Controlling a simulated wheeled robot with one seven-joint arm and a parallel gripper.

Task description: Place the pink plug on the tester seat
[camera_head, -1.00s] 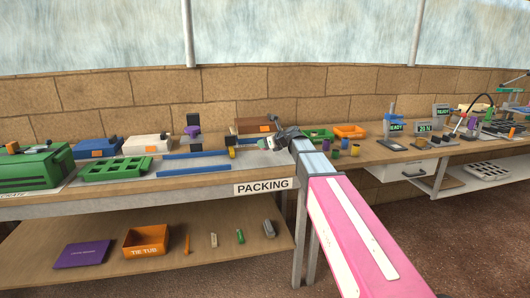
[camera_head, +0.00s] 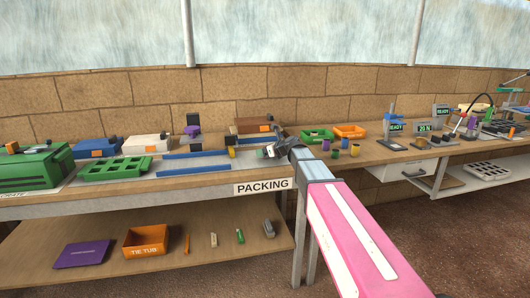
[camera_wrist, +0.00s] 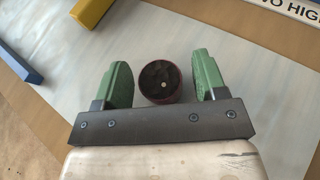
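A round plug (camera_wrist: 160,83) with a dark pink-maroon rim and a dark hollow top stands between my gripper's two green fingers in the wrist view. My gripper (camera_wrist: 162,78) is open, with a gap between the plug and each finger. In the head view my gripper (camera_head: 268,150) is low over the packing bench, and the plug cannot be made out there. Test stations with green displays stand further right, one marked READY (camera_head: 395,128) and one marked 20 N (camera_head: 424,128). I cannot tell which holds the tester seat.
Blue rails (camera_head: 194,167) and a green tray (camera_head: 115,168) lie left of my gripper. Small coloured plugs (camera_head: 355,150) stand to its right, before green (camera_head: 317,135) and orange (camera_head: 349,131) bins. A yellow block (camera_wrist: 90,12) and a blue bar (camera_wrist: 20,66) lie near my fingers.

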